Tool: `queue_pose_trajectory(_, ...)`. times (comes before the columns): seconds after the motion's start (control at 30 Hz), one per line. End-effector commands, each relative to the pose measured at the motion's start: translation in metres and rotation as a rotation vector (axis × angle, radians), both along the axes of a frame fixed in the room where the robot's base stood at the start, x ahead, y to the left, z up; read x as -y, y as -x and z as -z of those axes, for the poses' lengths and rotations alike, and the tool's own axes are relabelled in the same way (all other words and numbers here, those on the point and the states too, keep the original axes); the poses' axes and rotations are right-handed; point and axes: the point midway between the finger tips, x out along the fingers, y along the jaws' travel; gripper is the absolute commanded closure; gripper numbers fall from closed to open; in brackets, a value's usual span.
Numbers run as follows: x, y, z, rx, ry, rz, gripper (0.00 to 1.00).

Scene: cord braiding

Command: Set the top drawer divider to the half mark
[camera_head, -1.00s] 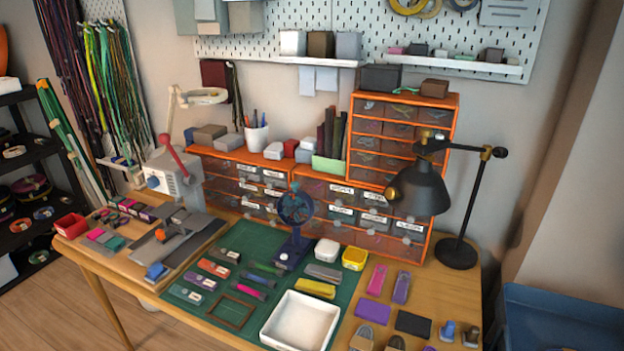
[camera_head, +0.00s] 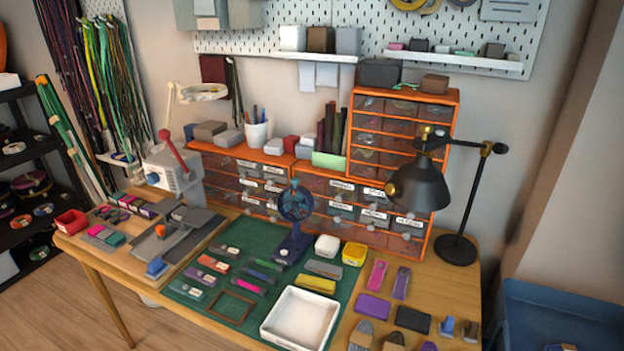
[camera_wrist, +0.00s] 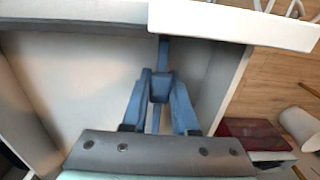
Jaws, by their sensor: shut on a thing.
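My gripper (camera_wrist: 160,88) shows only in the wrist view, with its two blue fingers closed together over a pale drawer. It is shut on the divider (camera_wrist: 163,50), a thin blue upright strip that runs up and down the picture between the fingertips. The open drawer (camera_wrist: 228,85) has a light grey floor and pale walls. The divider stands closer to the drawer's right wall than to its left wall. The fingers hide part of the divider, and my grey palm covers the near part of the drawer. I can make out no half mark.
A white panel (camera_wrist: 235,22) crosses the top of the wrist view. A red thing (camera_wrist: 250,130) and a white cylinder (camera_wrist: 300,126) lie outside the drawer at right. The head view shows a crowded workbench with orange drawer cabinets (camera_head: 458,98) and a black lamp (camera_head: 418,185).

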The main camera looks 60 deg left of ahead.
Motion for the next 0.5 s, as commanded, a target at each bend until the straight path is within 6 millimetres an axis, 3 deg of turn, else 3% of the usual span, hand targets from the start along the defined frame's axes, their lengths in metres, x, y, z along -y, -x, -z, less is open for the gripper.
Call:
queue_pose_trajectory(0.3, 0.057, -0.035, -0.001, -0.001, 0.003, 0.007, 1.00)
queue_pose_trajectory(0.5, 0.072, -0.044, 0.000, 0.000, 0.002, 0.003, 1.00)
